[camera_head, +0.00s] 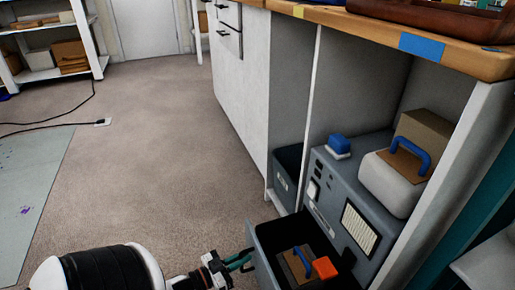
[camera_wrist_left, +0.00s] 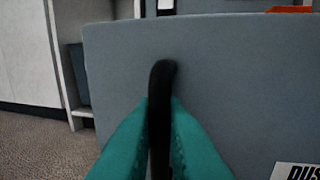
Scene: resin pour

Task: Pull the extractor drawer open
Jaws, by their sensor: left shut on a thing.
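The extractor (camera_head: 329,190) is a grey box unit under the workbench. Its drawer (camera_head: 256,254) stands pulled out at the lower front, showing a dark inside. A brown piece (camera_head: 291,263), a blue handle and an orange block (camera_head: 325,267) lie inside it. My left gripper (camera_head: 245,261) is at the drawer's front face. In the left wrist view its teal fingers are shut on the black handle (camera_wrist_left: 161,85) of the grey drawer front (camera_wrist_left: 230,90). A label shows partly at the lower right there. My right gripper is in neither view.
A white container with a blue handle (camera_head: 392,182), a small blue-topped item (camera_head: 339,146) and a cardboard box (camera_head: 428,138) sit on the extractor. A white cabinet (camera_head: 235,85) stands behind. Carpet left of the drawer is open, with a black cable (camera_head: 55,123) and a grey mat (camera_head: 30,180).

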